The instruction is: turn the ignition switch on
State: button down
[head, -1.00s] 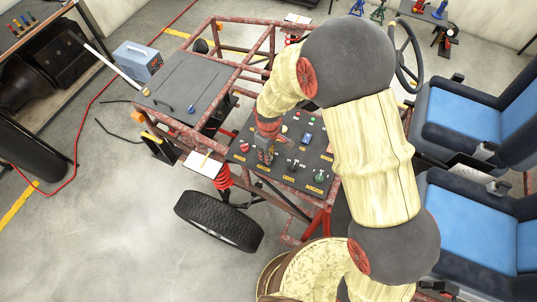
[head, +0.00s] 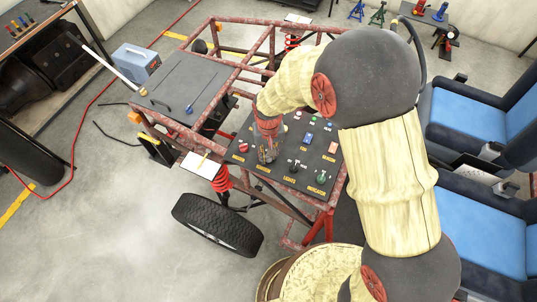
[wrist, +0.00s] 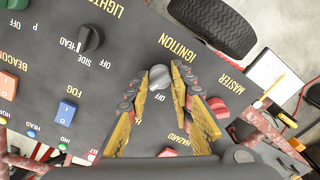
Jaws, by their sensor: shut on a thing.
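The ignition switch (wrist: 161,75) is a small grey rotary knob on the dark control panel (head: 247,158), under the yellow IGNITION label in the wrist view. An OFF label shows beside it. My gripper (wrist: 161,80) has its two yellow-padded fingers on either side of the knob, shut on it at the tips. The exact contact and the knob's pointer direction are hard to make out. In the head view my gripper (head: 267,153) is down at the panel's left part and hides the ignition switch.
Near the gripper in the wrist view are the lights knob (wrist: 89,39), the blue fog rocker (wrist: 66,112), the red hazard switch (wrist: 167,153) and the red master switch (wrist: 218,107). Red frame tubes (head: 236,77) and a front tyre (head: 218,225) border the panel.

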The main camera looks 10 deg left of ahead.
jog(key=shift+m, duration=0.4)
jog(key=c, duration=1.6)
grip_release()
jog(key=shift+o, duration=0.2)
notch_tip(320, 180, up, 12)
